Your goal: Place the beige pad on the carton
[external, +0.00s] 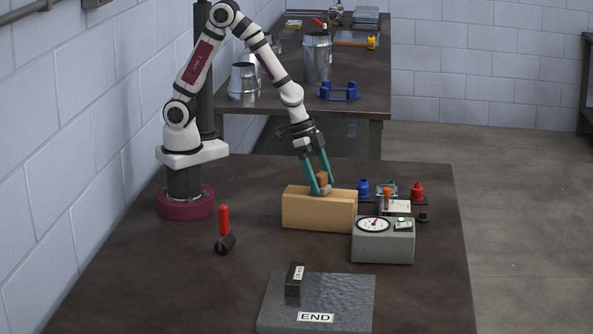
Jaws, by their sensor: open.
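A tan box-shaped block (312,212), which looks like the carton, stands on the dark table in front of my arm. My gripper (322,187) points down at its top right part, with its teal fingers apart. A small brown piece (322,178) shows between the fingers, and a small greyish piece (325,190) shows low by the fingertips, at the box's top. I cannot tell which of these, if either, is the beige pad, nor whether the fingers touch them.
A grey gauge box (385,246) stands close right of the tan box, with small blue and red fittings (417,190) behind it. A grey plate (345,290) marked END is in front, bearing a dark block (294,279).

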